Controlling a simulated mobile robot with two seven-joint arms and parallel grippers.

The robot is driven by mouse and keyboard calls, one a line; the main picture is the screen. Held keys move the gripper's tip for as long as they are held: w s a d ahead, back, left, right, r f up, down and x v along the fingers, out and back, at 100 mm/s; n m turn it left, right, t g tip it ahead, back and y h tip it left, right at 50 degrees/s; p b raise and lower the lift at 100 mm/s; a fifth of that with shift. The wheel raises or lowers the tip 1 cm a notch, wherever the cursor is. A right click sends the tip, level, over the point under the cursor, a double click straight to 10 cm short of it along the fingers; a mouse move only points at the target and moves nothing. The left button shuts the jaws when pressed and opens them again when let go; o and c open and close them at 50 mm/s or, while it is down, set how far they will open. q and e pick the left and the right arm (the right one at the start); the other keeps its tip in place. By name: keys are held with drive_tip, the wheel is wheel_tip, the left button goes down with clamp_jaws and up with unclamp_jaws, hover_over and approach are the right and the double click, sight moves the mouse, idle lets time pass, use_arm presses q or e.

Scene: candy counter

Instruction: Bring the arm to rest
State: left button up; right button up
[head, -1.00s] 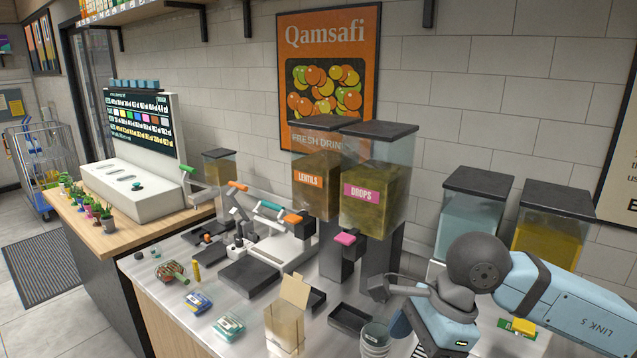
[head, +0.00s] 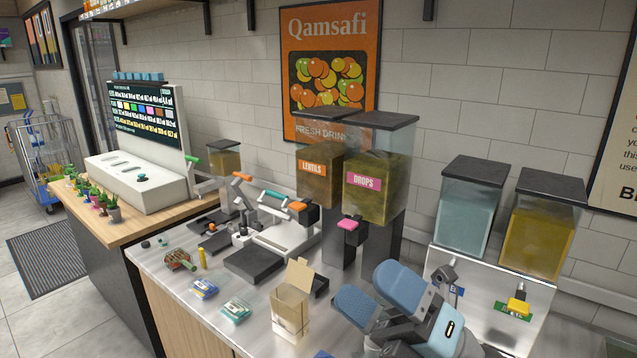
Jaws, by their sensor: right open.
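My right arm comes in from the lower right and is folded over the front right of the counter. My right gripper (head: 383,333) is low in the head view, beside the blue arm links. It is open, and I see nothing held in it. Its fingertips are partly covered by the arm, so their exact place is hard to tell. My left gripper is not in view.
An open carton (head: 290,308) stands left of my right arm. The DROPS dispenser (head: 380,185) and LENTILS dispenser (head: 318,185) stand behind. Blue (head: 464,220) and yellow (head: 543,235) bins stand at right. A blue-green packet (head: 236,310) lies on the counter (head: 262,335).

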drive_tip(key=w+d+f+m+t+h, duration=0.2)
drive_tip(key=d+f+m+t+h, duration=0.2)
drive_tip(key=d+f+m+h, duration=0.6)
drive_tip(key=w+d+f+m+t+h, duration=0.2)
drive_tip(key=d+f+m+t+h, duration=0.25)
drive_tip(key=m+h, duration=0.95)
drive_tip(key=s+d+f+m+g+y, duration=0.1)
drive_tip(key=s+d+f+m+g, duration=0.2)
drive_tip(key=s+f+m+g, duration=0.5)
drive_tip(key=s+d+f+m+g, duration=0.25)
drive_tip(key=s+f+g, duration=0.35)
drive_tip(key=s+f, duration=0.7)
drive_tip(key=w+a+f+t+y, duration=0.1)
drive_tip(key=w+a+f+t, duration=0.1)
drive_tip(key=f, duration=0.2)
drive_tip(key=w+a+f+n+t+y, duration=0.1)
drive_tip(key=w+a+f+t, duration=0.1)
drive_tip(key=f, duration=0.3)
drive_tip(key=w+a+f+t+y+b, duration=0.1)
drive_tip(key=w+a+f+t, duration=0.1)
drive_tip(key=f, duration=0.3)
drive_tip(key=shift+w+t, duration=0.2)
drive_tip(key=shift+t, duration=0.35)
drive_tip(key=shift+a+f, duration=0.1)
